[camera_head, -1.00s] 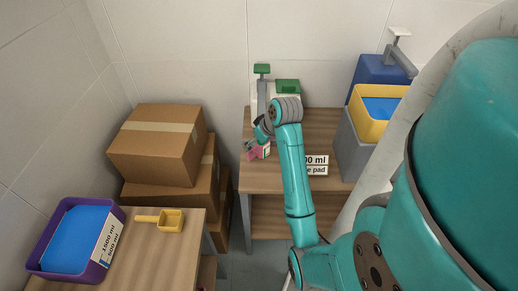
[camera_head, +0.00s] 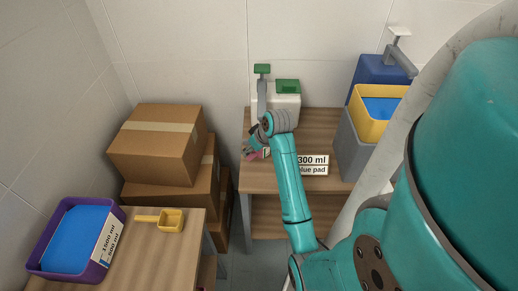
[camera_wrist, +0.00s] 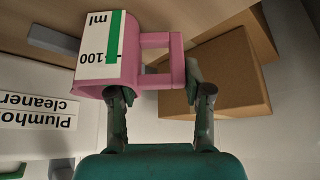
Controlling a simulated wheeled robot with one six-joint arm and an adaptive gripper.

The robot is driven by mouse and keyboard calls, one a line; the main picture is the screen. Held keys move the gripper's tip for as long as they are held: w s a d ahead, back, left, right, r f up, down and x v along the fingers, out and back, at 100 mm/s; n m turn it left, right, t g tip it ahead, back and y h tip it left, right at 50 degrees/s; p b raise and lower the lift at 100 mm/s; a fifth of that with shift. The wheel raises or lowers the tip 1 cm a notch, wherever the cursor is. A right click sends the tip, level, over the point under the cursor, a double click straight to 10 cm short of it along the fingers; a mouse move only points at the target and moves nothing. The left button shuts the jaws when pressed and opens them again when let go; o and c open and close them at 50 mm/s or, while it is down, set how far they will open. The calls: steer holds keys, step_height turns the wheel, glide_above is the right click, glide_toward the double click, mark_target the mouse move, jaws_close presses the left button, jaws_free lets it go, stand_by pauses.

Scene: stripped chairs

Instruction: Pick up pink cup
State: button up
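The pink cup (camera_wrist: 125,80) fills the upper middle of the wrist view. It has a white "100 ml" label with a green stripe and a square handle on the right side; the lettering is upside down. My gripper (camera_wrist: 153,88) has its fingers spread apart, the left tip at the cup body and the right tip just outside the handle. I see no clear sign of clamping. In the head view my gripper (camera_head: 253,141) is at the left end of the far table, largely hiding the cup (camera_head: 258,155).
A white container with green tops (camera_head: 287,103) stands behind my gripper. Cardboard boxes (camera_head: 160,150) are left. A purple tray (camera_head: 65,272) and yellow scoop (camera_head: 170,221) occupy the near table.

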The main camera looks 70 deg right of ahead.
steer(key=shift+c, duration=1.1)
steer(key=shift+r, duration=0.25)
steer(key=shift+r, duration=1.6)
steer(key=s+a, duration=0.3)
steer(key=a, duration=0.5)
steer(key=s+a, duration=0.3)
steer(key=a, duration=0.5)
steer(key=shift+s+a, duration=0.15)
steer(key=shift+s, duration=0.25)
steer(key=shift+a, duration=0.15)
